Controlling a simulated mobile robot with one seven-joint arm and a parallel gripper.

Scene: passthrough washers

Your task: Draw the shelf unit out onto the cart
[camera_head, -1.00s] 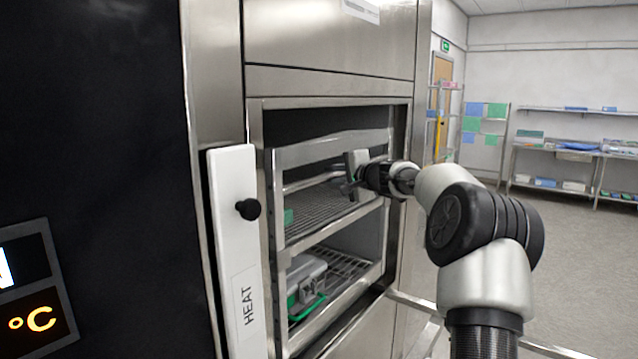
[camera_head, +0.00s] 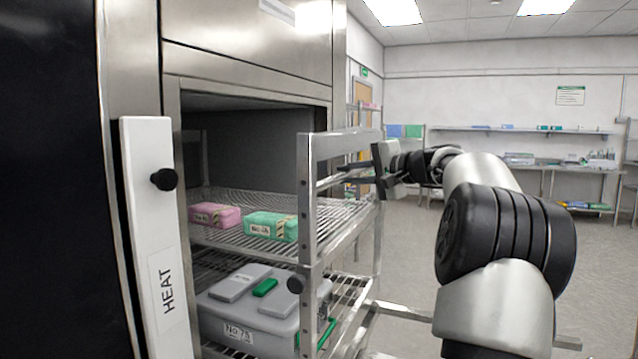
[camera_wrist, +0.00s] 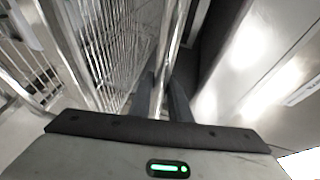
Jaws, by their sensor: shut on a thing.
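The shelf unit (camera_head: 307,215) is a metal wire rack with upright posts, standing partly out of the washer's open chamber (camera_head: 250,130). Its upper shelf holds a pink pack (camera_head: 215,214) and a green pack (camera_head: 268,226). Its lower shelf holds a grey lidded box (camera_head: 255,308). My gripper (camera_head: 352,173) is at the unit's upper frame. In the wrist view my gripper (camera_wrist: 163,98) has its fingers on either side of a metal bar of the shelf unit (camera_wrist: 100,45). A metal rail of what looks like the cart (camera_head: 405,312) shows low at the right; most is hidden.
A white door edge marked HEAT (camera_head: 158,240), with a black knob, stands left of the opening. A back bench (camera_head: 545,165) and wall shelf are far off. Open floor (camera_head: 420,240) lies to the right.

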